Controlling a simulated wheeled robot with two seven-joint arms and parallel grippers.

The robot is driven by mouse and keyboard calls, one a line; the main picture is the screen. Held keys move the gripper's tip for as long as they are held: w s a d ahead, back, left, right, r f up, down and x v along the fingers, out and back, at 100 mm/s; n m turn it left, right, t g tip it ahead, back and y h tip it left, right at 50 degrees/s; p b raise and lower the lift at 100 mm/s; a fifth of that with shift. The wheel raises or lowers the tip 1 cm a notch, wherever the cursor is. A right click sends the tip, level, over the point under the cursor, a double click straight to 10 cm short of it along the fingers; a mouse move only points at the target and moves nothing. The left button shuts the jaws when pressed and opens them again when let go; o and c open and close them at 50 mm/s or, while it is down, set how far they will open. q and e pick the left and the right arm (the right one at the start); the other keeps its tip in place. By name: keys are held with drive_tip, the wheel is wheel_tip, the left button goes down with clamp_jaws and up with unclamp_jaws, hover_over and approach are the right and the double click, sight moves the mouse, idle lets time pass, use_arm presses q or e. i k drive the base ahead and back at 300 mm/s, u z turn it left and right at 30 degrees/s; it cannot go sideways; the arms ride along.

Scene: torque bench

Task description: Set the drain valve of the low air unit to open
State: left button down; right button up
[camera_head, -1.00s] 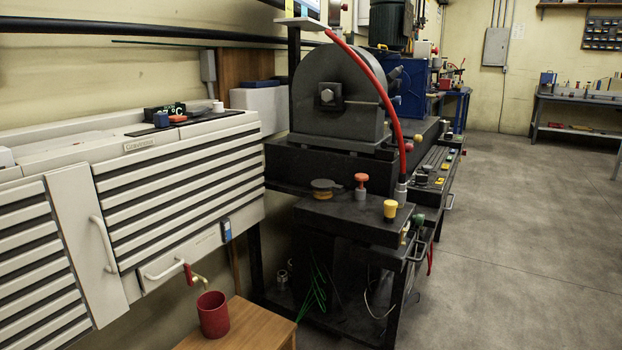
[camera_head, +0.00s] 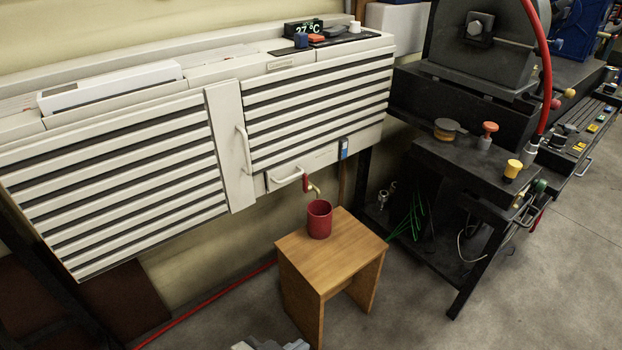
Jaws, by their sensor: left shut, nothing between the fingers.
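The low air unit (camera_head: 222,213) is a long cream louvred cabinet along the wall, seen from above in the head view. Its drain valve (camera_head: 305,183) sticks out under the lower right panel. The valve has a red lever, which looks roughly upright in the picture, and a brass spout (camera_head: 314,190). A red cup (camera_head: 319,222) stands on a small wooden stool (camera_head: 330,262) under the spout. My left gripper (camera_head: 269,344) just enters at the bottom edge, mostly cut off, shut and empty. It is well apart from the valve, nearer to me. My right gripper is out of view.
A black machine bench (camera_head: 470,165) with knobs and a red hose (camera_head: 547,80) stands to the right of the stool. A red pipe (camera_head: 215,302) runs along the floor at left. A pale panel handle (camera_head: 285,179) sits beside the valve. The floor before the stool looks clear.

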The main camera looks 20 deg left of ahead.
sight(306, 188)
drive_tip(key=u, duration=3.25)
drive_tip(key=k, duration=1.4)
drive_tip(key=z, duration=1.8)
